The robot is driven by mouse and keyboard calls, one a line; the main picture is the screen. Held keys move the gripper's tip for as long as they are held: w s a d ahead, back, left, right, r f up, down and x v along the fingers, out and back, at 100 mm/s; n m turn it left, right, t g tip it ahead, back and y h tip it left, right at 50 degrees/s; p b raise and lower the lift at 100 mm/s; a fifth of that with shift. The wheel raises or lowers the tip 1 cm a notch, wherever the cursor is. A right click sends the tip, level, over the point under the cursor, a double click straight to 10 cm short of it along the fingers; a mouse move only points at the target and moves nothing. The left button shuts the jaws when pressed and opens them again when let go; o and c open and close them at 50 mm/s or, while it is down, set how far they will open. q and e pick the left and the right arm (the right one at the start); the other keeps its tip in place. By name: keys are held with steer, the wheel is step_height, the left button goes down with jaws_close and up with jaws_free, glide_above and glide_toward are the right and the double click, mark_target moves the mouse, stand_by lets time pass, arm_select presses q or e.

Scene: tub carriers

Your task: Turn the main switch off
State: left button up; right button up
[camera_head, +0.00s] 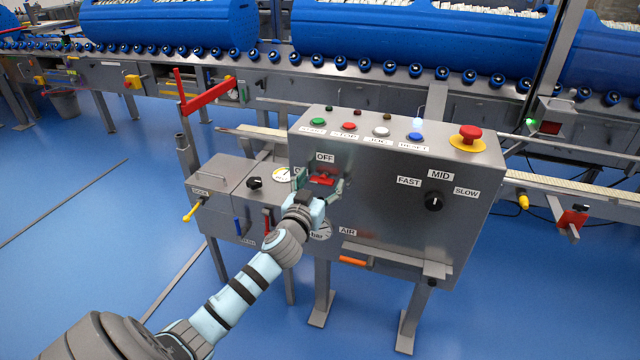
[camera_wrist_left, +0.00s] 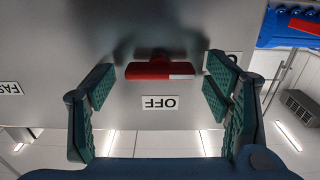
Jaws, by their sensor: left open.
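The main switch is a red handle (camera_head: 321,180) on the front of the grey control box, just below the OFF label (camera_head: 325,158). The handle lies crosswise, roughly level. It also shows in the left wrist view (camera_wrist_left: 158,70), where the picture is upside down and the OFF label (camera_wrist_left: 160,102) is beneath it. My left gripper (camera_head: 320,188) is open right in front of the switch. In the wrist view its two green fingers stand on either side of the handle, with gaps at both ends. Its wrist hides part of the panel below. My right gripper is not in view.
The control box (camera_head: 390,230) also carries a speed knob (camera_head: 434,201), several push buttons, a red emergency stop (camera_head: 468,136) and an orange handle (camera_head: 352,261). A smaller box with a black knob (camera_head: 255,183) stands to the left.

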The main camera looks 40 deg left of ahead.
arm_select(q)
steer(key=c, duration=1.1)
steer(key=shift+c, duration=0.2)
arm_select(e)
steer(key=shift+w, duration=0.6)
